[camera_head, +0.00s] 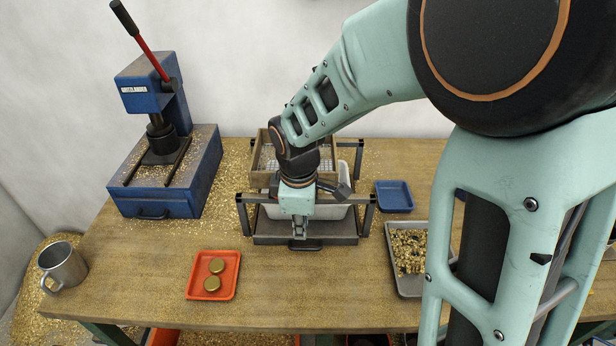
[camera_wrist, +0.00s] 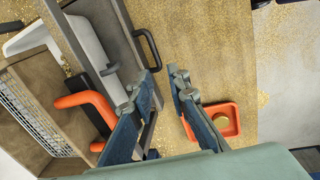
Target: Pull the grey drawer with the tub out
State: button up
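The grey drawer (camera_head: 262,239) sits low in a dark frame on the workbench, with a black bar handle (camera_head: 305,246) on its front. The white tub (camera_head: 334,211) stands in it, partly hidden behind my arm. My gripper (camera_head: 300,231) points down above the drawer's front edge, close to the handle. In the wrist view my gripper (camera_wrist: 162,76) is open with nothing between its fingers. The handle (camera_wrist: 150,48) shows just beyond the fingertips, slightly left, beside the drawer's grey wall (camera_wrist: 122,28). The white tub also shows there (camera_wrist: 88,40).
A wooden sieve (camera_head: 258,165) rests on the frame above the tub; an orange handle (camera_wrist: 90,100) shows nearby. An orange tray (camera_head: 232,285) with two brass discs lies front left. A chip-filled tray (camera_head: 408,286) and blue tray (camera_head: 394,196) are right; a blue press (camera_head: 160,200) is left.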

aim_at(301, 248)
jog(key=shift+n, duration=0.6)
jog(key=w+f, duration=0.1)
jog(key=f, duration=0.2)
jog(key=w+f, duration=0.1)
jog(key=f, duration=0.6)
jog(key=shift+w+f, duration=0.4)
jog(key=shift+c, duration=0.3)
grip_shut()
